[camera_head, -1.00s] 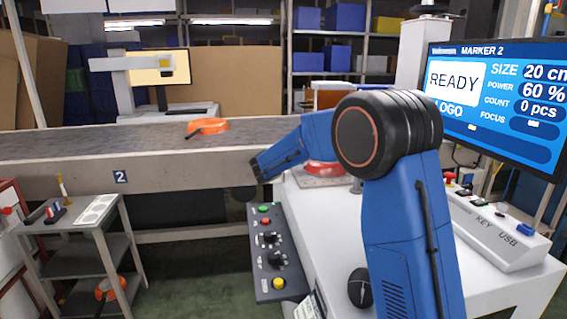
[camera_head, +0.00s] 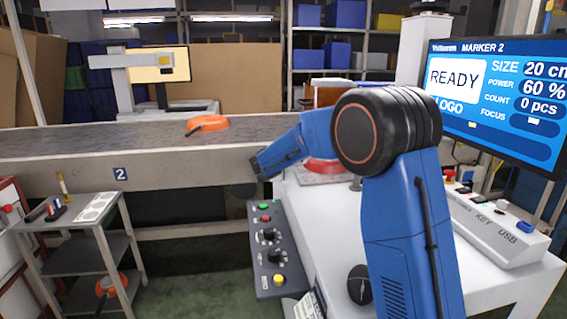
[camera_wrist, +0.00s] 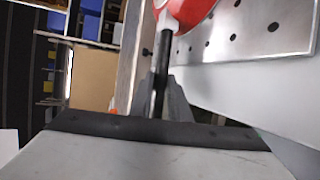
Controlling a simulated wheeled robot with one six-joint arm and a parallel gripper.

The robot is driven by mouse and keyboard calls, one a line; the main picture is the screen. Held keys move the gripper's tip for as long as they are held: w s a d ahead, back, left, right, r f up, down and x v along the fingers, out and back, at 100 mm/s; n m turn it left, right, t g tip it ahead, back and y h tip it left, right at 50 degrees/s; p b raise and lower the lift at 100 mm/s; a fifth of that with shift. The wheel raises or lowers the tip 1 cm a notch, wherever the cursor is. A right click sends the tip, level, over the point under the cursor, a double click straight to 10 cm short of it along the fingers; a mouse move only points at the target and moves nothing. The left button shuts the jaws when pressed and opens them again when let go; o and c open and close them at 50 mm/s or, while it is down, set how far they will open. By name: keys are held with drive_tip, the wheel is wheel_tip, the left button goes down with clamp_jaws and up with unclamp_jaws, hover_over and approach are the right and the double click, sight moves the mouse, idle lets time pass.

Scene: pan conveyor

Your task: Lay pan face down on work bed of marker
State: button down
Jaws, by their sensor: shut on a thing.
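A red pan (camera_head: 322,165) is at the work bed of the marker (camera_head: 316,180), a metal plate partly hidden behind my arm. In the wrist view the red pan (camera_wrist: 187,14) shows at the top, over the edge of the work bed (camera_wrist: 262,42), a plate with round holes. My gripper (camera_wrist: 166,95) is shut on the pan's dark handle (camera_wrist: 161,72). Its fingers are hidden behind my arm in the head view. I cannot tell whether the pan touches the bed, or which face is down.
An orange pan (camera_head: 208,123) lies on the conveyor (camera_head: 70,140) at left. A control panel (camera_head: 268,250) is fixed at the white table's (camera_head: 330,215) front left. A READY screen (camera_head: 497,100) and a switch box (camera_head: 497,228) stand at right. A shelf cart (camera_head: 92,235) stands at lower left.

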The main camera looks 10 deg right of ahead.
drive_tip(key=c, duration=1.6)
unclamp_jaws()
drive_tip(key=shift+f, duration=0.1)
